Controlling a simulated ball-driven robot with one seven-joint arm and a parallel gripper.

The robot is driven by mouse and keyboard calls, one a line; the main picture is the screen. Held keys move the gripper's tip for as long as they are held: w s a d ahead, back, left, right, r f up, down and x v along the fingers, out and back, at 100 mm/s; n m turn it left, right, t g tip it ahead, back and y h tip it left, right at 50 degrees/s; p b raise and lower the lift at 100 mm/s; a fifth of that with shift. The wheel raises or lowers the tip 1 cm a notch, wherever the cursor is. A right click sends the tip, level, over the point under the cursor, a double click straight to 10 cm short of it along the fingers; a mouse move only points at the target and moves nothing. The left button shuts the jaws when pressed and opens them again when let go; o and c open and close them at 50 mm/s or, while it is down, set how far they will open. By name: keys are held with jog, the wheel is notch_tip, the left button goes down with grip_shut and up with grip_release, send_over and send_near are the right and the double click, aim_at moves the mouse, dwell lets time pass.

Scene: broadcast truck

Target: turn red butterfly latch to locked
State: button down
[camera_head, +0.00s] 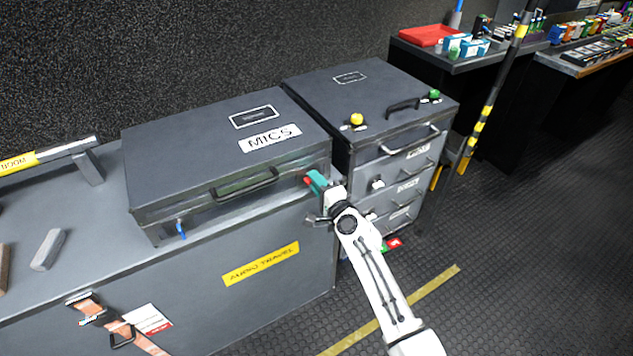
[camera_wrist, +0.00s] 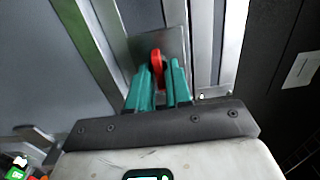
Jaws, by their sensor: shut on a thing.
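The red butterfly latch (camera_wrist: 157,66) sits on a metal plate (camera_wrist: 143,46) in the wrist view. In the head view a bit of the red latch (camera_head: 308,181) shows at the front right corner of the MICS case (camera_head: 222,150). My gripper (camera_head: 316,182) has teal fingers, which also show in the wrist view (camera_wrist: 159,84). They are shut on the red latch, one finger on each side. The fingers hide the lower part of the latch.
A blue latch (camera_head: 181,228) is at the case's front left, and a black handle (camera_head: 245,185) is between. A grey drawer cabinet (camera_head: 370,105) with yellow and green knobs stands close on the right.

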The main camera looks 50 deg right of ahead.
dwell(0.3)
jog(key=c, duration=1.2)
grip_release()
jog(key=shift+c, duration=0.2)
jog(key=shift+s, duration=0.1)
jog(key=v, duration=1)
jog(key=shift+s, duration=0.3)
jog(key=shift+a, duration=0.1)
